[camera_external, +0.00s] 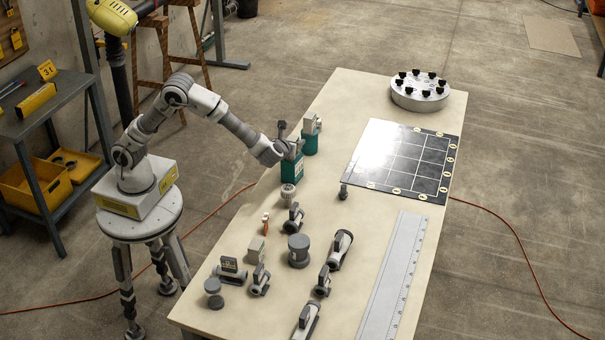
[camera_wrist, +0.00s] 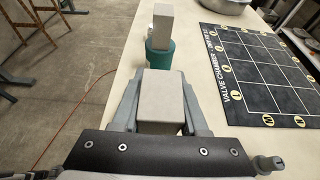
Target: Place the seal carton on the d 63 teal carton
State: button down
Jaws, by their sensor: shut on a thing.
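My gripper (camera_external: 287,147) is shut on a pale grey carton (camera_wrist: 158,92), with a finger on each side of it in the wrist view. I take this to be the seal carton; no label is readable. In the outside view it is at the top of the nearer teal carton (camera_external: 292,168), partly hidden by my gripper. I cannot tell whether the two touch. Just beyond stands another teal piece (camera_external: 310,145) with a grey block (camera_external: 309,123) on top; it also shows in the wrist view (camera_wrist: 160,59). The d 63 marking is not readable.
A black gridded board (camera_external: 400,160) lies to the right, with a round grey holder (camera_external: 420,92) behind it. A white ribbed fitting (camera_external: 288,191) stands close in front of the nearer teal carton. Several valves, grey fittings and a long ruler (camera_external: 396,275) occupy the table's (camera_external: 345,100) near half.

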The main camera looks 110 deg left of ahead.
jog(key=shift+c, duration=2.2)
grip_release()
jog(key=shift+f, duration=0.1)
jog(key=shift+d+r, duration=0.35)
jog(key=p+v, duration=0.2)
jog(key=v, duration=0.9)
jog(key=shift+d, duration=0.2)
